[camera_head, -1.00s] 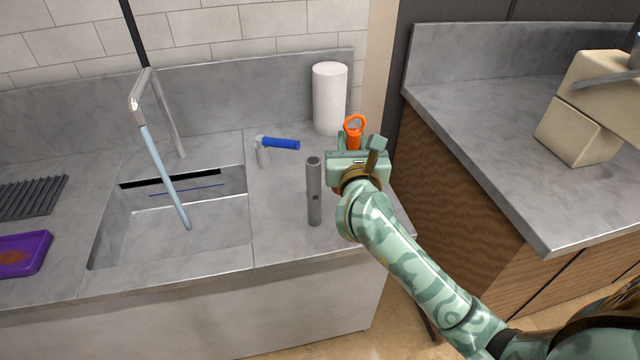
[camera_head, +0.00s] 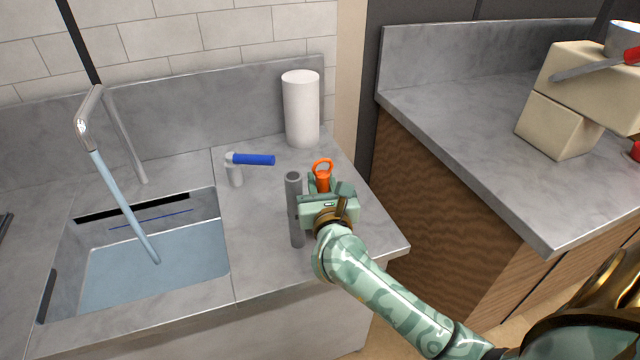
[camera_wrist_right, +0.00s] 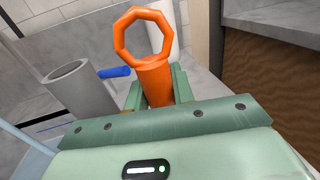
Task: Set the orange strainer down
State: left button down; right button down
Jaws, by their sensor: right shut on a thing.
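The orange strainer (camera_head: 322,181) has a ring on top and a round body. It is upright in my right gripper (camera_head: 320,190), which is shut on it. In the right wrist view the orange strainer (camera_wrist_right: 155,84) rises between the two green fingers; its lower end is hidden by the gripper. The gripper is over the counter to the right of the sink, close beside an upright grey tube (camera_head: 295,212). I cannot tell whether the strainer touches the counter. My left gripper is not in view.
A tap (camera_head: 90,115) runs into the sink (camera_head: 155,258), where bluish water stands. A tap lever with a blue handle (camera_head: 252,160) and a white roll (camera_head: 301,108) are behind the tube. The counter (camera_head: 370,225) right of the gripper is clear. Blocks (camera_head: 555,128) stand on the other counter.

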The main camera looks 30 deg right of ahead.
jog(key=shift+f, duration=0.15)
jog(key=c, duration=1.2)
grip_release()
jog(key=shift+r, duration=0.3)
jog(key=p+v, duration=0.1)
jog(key=v, duration=1.1)
